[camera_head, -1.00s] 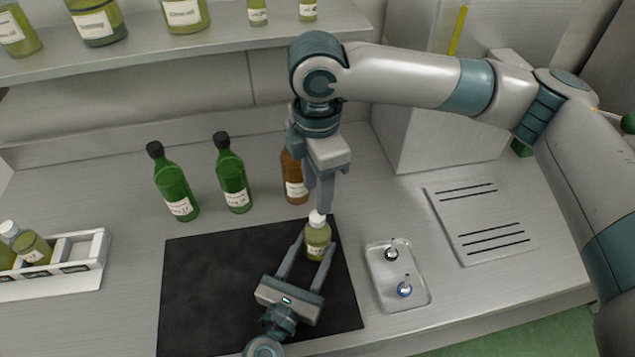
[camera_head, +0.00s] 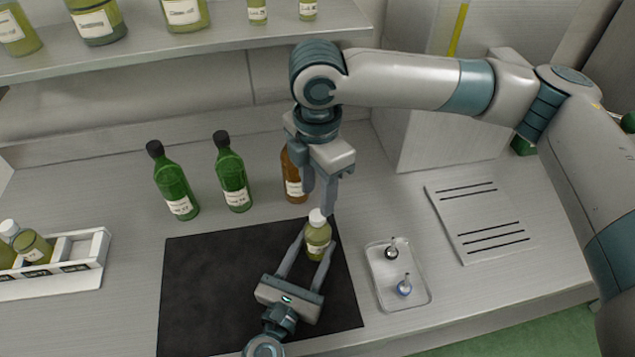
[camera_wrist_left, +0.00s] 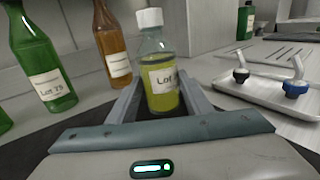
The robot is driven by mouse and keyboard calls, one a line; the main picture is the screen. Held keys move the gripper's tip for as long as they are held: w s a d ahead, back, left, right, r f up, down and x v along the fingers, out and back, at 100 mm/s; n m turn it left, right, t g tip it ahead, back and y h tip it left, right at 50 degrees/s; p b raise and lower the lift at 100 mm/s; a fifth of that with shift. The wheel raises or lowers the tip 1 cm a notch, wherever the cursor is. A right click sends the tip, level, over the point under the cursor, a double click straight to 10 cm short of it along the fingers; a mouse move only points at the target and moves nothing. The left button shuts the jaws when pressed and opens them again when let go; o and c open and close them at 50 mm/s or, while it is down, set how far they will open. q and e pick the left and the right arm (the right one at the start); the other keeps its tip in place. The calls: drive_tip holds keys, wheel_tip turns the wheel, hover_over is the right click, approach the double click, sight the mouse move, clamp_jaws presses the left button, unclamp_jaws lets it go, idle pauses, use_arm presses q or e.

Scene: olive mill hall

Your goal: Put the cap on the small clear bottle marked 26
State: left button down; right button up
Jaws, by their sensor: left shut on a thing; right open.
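The small clear bottle (camera_head: 318,244) holds yellow-green liquid and stands upright on the black mat (camera_head: 210,290). Its white cap (camera_head: 317,217) sits on its neck; it also shows in the left wrist view (camera_wrist_left: 149,17). The label reads "Lot" with the number hidden by a finger. My left gripper (camera_head: 306,256) is shut around the bottle's body from the front. My right gripper (camera_head: 319,200) points down just above the cap, with its fingers apart and holding nothing. I cannot tell whether the cap is fully tightened.
Two green bottles (camera_head: 232,175) and a brown bottle (camera_head: 294,178) stand behind the mat. A tray (camera_head: 384,270) with two small stoppers is to the right. A white rack (camera_head: 90,262) with bottles is at left. A shelf with jars (camera_head: 185,14) hangs above.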

sight(318, 215)
drive_tip(key=shift+f, duration=3)
clamp_jaws()
drive_tip(key=shift+o, duration=0.7)
unclamp_jaws()
drive_tip(key=shift+r, duration=0.15)
wheel_tip(318, 215, up, 12)
